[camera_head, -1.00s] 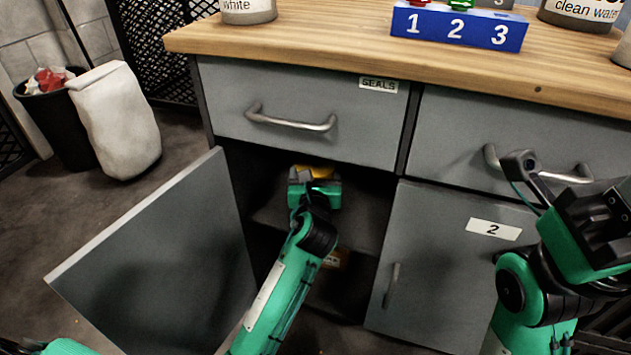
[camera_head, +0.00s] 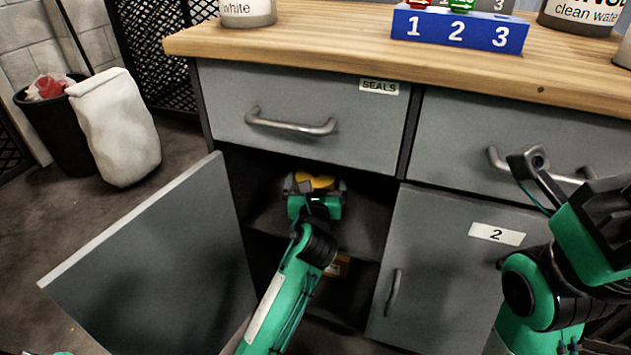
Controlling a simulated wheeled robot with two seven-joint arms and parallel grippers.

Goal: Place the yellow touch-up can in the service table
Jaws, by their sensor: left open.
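The service table (camera_head: 300,48) has a wooden top, grey drawers and two lower doors. Its left door (camera_head: 150,265) stands open and shows a dark compartment with a shelf. The yellow can (camera_head: 314,181) is inside the compartment at the upper shelf, partly hidden behind my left gripper. My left gripper (camera_head: 314,186) reaches into the compartment, open, with its jaws at either side of the can. I cannot tell whether they touch it. My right gripper (camera_head: 605,220) is at the right edge in front of the door marked 2; its fingers are not clear.
An orange item (camera_head: 336,266) lies on the lower level of the compartment. A blue 1-2-3 block (camera_head: 460,28) and a white-labelled jar (camera_head: 248,12) stand on the top. A black bin (camera_head: 60,130) and a white sack (camera_head: 115,128) stand at left.

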